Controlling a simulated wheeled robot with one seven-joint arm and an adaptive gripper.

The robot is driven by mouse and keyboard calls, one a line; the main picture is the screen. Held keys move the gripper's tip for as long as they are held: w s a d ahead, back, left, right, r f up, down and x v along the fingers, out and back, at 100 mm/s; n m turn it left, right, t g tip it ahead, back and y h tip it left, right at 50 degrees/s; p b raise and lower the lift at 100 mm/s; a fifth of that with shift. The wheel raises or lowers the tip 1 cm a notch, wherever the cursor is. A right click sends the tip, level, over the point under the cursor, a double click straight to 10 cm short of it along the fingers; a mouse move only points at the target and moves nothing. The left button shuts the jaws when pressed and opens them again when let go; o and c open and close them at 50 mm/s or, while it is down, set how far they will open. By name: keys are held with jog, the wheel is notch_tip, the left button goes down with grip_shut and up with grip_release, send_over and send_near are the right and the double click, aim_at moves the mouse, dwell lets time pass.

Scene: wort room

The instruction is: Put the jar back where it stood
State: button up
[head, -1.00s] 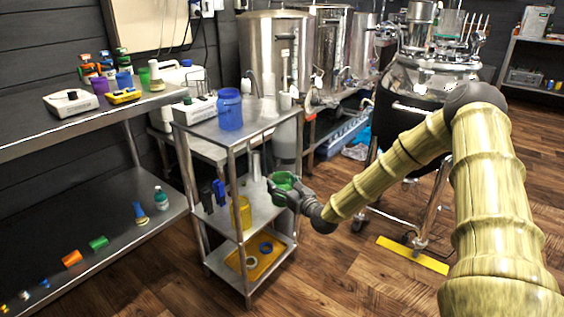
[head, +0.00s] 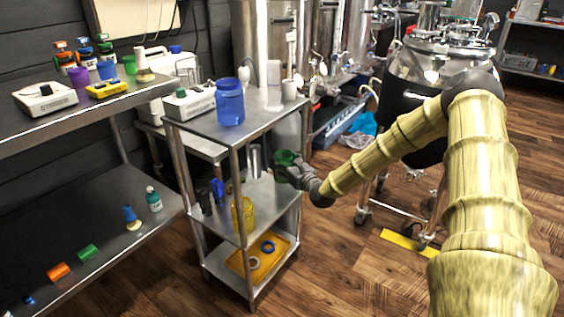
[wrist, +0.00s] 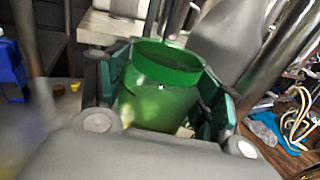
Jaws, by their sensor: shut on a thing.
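A green jar (head: 284,160) is held in my gripper (head: 291,170) at the right side of the steel cart, between the top shelf and the middle shelf (head: 268,206). In the wrist view the green jar (wrist: 160,92) is upright or slightly tilted, with its open mouth upward. The fingers of my gripper (wrist: 165,108) press on both sides of it. Whether its base touches the shelf is hidden. A yellow jar (head: 244,213) stands on the middle shelf, and a larger blue jar (head: 230,103) stands on the top shelf.
A metal cylinder (head: 254,160) and a blue object (head: 217,190) share the middle shelf. The cart's posts (head: 240,185) and top shelf (head: 250,125) enclose that space. The right part of the middle shelf looks clear. A yellow tray (head: 284,247) lies on the bottom shelf.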

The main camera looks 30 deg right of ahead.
jog(key=shift+f+b, duration=2.25)
jog(key=shift+f, duration=0.45)
jog(key=shift+f+b, duration=0.3)
jog(key=shift+f, duration=0.3)
jog(key=o, duration=1.3)
jog(key=shift+a, duration=0.1)
jog(key=shift+d, duration=0.25)
jog(key=shift+s, duration=0.5)
jog(key=s, duration=1.1)
jog(key=shift+a, duration=0.25)
